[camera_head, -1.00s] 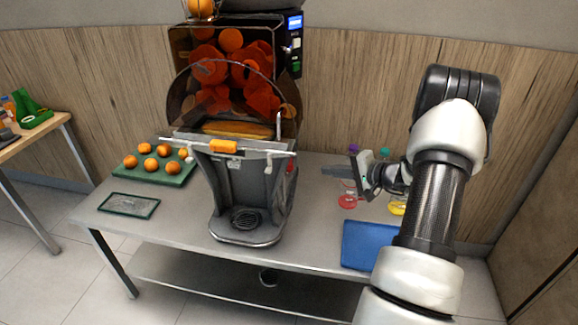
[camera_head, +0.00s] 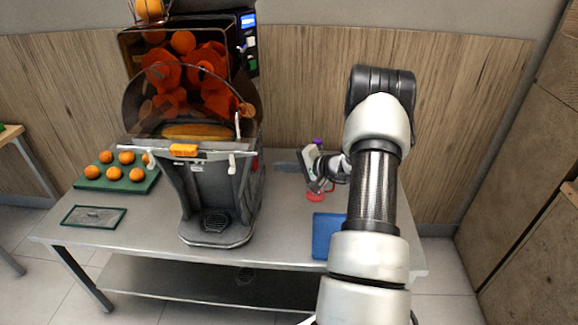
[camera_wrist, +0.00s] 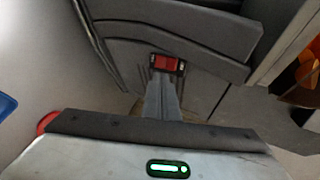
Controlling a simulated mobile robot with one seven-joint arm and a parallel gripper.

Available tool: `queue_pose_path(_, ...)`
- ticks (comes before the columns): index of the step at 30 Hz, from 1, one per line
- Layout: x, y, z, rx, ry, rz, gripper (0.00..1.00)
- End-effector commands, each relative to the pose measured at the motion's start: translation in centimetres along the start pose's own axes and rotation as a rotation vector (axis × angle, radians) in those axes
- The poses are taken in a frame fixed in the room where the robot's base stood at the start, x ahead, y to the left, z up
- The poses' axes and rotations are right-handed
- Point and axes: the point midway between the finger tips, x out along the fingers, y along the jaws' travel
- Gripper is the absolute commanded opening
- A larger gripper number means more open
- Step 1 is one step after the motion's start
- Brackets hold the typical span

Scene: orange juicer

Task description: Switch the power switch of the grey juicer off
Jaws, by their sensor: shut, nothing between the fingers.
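The grey juicer (camera_head: 248,195) stands on the metal table, with its right side facing my gripper (camera_head: 276,155). A red switch (camera_wrist: 167,63) in a dark frame shows on the juicer's grey side in the wrist view. In the head view only a small red patch (camera_head: 255,163) shows at the juicer's right edge. My gripper is shut and empty. In the wrist view its fingers (camera_wrist: 162,82) point at the switch, with the tips just below the red part. I cannot tell whether they touch it. The switch position is not clear.
A green tray (camera_head: 120,180) of oranges and a dark framed panel (camera_head: 93,216) lie left of the juicer. The juicer's orange-filled top rises at the back.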

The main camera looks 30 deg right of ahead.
Motion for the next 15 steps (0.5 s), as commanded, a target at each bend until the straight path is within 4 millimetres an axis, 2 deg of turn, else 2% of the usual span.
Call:
queue_pose_path(1,1.3,0.0,0.1,-0.001,-0.004,0.001,0.00)
queue_pose_path(6,4.7,0.0,0.1,0.000,-0.002,0.001,0.00)
queue_pose_path(12,7.3,0.0,0.1,-0.001,-0.001,0.001,0.00)
queue_pose_path(15,8.0,0.0,0.0,-0.002,0.000,0.001,0.00)
